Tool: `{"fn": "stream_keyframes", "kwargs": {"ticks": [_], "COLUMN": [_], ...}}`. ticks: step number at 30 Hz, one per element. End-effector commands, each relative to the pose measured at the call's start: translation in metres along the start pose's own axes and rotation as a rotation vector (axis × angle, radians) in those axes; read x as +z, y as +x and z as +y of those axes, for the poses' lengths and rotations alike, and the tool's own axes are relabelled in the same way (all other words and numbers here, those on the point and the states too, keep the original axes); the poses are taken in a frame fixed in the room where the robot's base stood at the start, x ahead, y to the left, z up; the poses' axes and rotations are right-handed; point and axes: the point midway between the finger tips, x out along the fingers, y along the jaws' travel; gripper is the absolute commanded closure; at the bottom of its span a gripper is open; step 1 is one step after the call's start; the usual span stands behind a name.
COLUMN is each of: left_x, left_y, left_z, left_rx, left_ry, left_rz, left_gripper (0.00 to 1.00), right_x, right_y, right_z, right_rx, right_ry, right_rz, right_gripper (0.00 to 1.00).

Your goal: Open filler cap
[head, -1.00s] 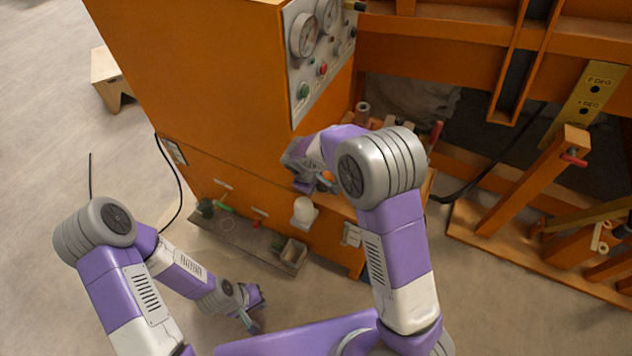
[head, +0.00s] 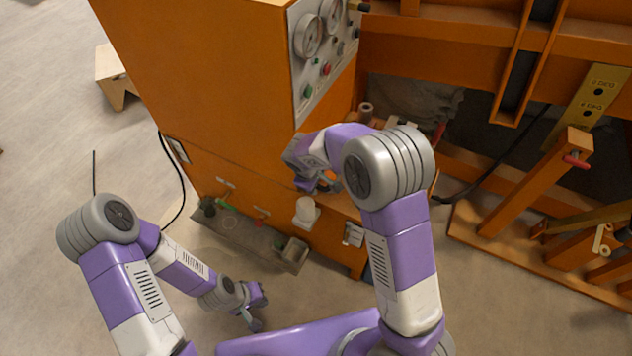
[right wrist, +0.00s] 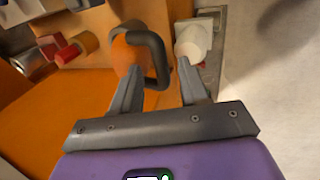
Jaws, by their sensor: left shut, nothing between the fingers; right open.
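An orange round cap (right wrist: 124,52) with a dark grey loop handle (right wrist: 160,55) shows in the right wrist view; I take it for the filler cap. My right gripper (right wrist: 160,66) is open, with the loop handle between its fingertips. The left finger in that view overlaps the cap's lower edge; I cannot tell whether it touches. In the head view my right gripper (head: 318,182) is at the orange cabinet's ledge, and my forearm hides most of the cap. My left gripper (head: 256,312) is shut and empty, low over the floor.
A white rounded part (head: 305,210) stands close beside the right gripper; it also shows in the right wrist view (right wrist: 190,46). The orange cabinet (head: 205,80) with its gauge panel (head: 325,65) rises behind. A grey tray (head: 240,236) lies at its foot.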

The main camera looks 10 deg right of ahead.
Motion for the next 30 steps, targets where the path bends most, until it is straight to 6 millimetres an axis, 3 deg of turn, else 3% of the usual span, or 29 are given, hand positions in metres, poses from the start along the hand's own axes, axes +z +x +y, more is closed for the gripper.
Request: {"fn": "stream_keyframes", "kwargs": {"ticks": [3,9,21,23,26,30], "left_x": [0.000,0.001,0.001,0.001,0.001,0.001], "left_y": [-0.010,-0.017,-0.018,-0.018,-0.018,-0.018], "left_z": [0.004,0.006,0.007,0.007,0.007,0.007], "left_rx": [0.000,0.000,0.000,0.000,0.000,0.000], "left_ry": [0.000,0.000,0.000,0.000,0.000,0.000], "left_rz": [0.000,0.000,0.000,0.000,0.000,0.000], "left_gripper": [1.00,1.00,1.00,1.00,1.00,1.00], "right_x": [-0.001,0.000,0.000,0.002,0.010,0.037], "right_y": [-0.026,-0.053,-0.059,-0.055,-0.033,0.023], "right_z": [0.001,0.000,-0.001,-0.003,-0.020,-0.076], "right_rx": [0.001,-0.001,-0.002,-0.011,-0.076,-0.268], "right_ry": [0.001,0.002,0.001,0.006,0.042,0.194], "right_rz": [0.004,0.001,-0.001,-0.001,0.003,0.024], "right_gripper": [0.56,0.56,0.58,0.58,0.58,0.58]}}
